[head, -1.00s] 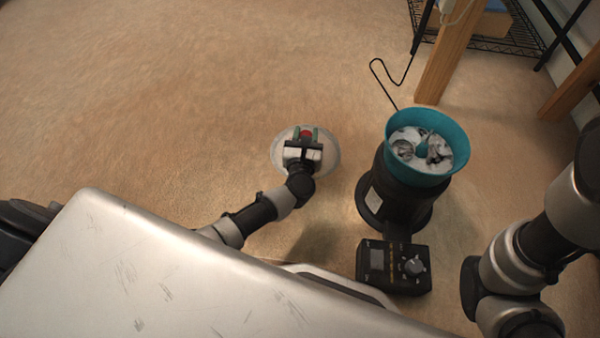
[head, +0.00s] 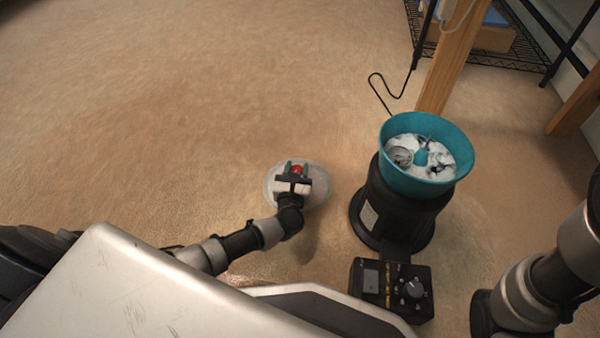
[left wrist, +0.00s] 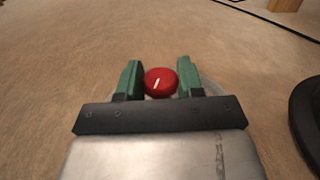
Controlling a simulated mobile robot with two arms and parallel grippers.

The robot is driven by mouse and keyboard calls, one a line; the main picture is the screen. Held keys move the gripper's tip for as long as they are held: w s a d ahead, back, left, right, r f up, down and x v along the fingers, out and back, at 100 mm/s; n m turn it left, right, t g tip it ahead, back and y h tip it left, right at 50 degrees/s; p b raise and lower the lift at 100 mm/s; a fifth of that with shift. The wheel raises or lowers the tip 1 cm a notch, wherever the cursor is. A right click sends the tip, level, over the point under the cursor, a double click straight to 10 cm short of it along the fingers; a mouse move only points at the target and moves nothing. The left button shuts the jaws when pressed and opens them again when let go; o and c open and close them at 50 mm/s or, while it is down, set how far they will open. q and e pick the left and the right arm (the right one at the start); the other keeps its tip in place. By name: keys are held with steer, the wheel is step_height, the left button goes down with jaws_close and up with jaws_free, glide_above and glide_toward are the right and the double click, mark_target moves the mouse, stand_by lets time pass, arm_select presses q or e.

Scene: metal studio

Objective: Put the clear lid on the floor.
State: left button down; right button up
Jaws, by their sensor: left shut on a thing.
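The clear lid (head: 318,188) is a round see-through disc with a red knob (head: 297,169). It shows beneath my left gripper (head: 295,167), to the left of the black machine. In the left wrist view the red knob (left wrist: 160,82) sits between the green fingers of my left gripper (left wrist: 160,78), which is shut on it. Most of the lid is hidden behind the gripper there. I cannot tell whether the lid touches the floor (head: 180,110) or hangs just above it. My right gripper is out of view; only part of my right arm shows.
A black machine (head: 393,225) with a teal bowl (head: 397,183) of pale and metallic contents stands right of the lid. Its control box (head: 392,288) is in front. A wooden post (head: 450,60) and wire shelf (head: 490,62) stand at the back right. Floor to the left is clear.

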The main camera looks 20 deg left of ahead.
arm_select(q)
steer(key=c, duration=0.7)
jaws_free()
steer(key=shift+s+r, duration=0.1)
steer(key=shift+r, duration=0.05)
steer(key=p+v, duration=0.3)
steer(key=v, duration=0.3)
steer(key=shift+s+r+p, duration=0.1)
steer(key=shift+s+p, duration=0.1)
steer(key=shift+p, duration=0.15)
steer(key=shift+s+d, duration=0.2)
steer(key=shift+s, duration=0.25)
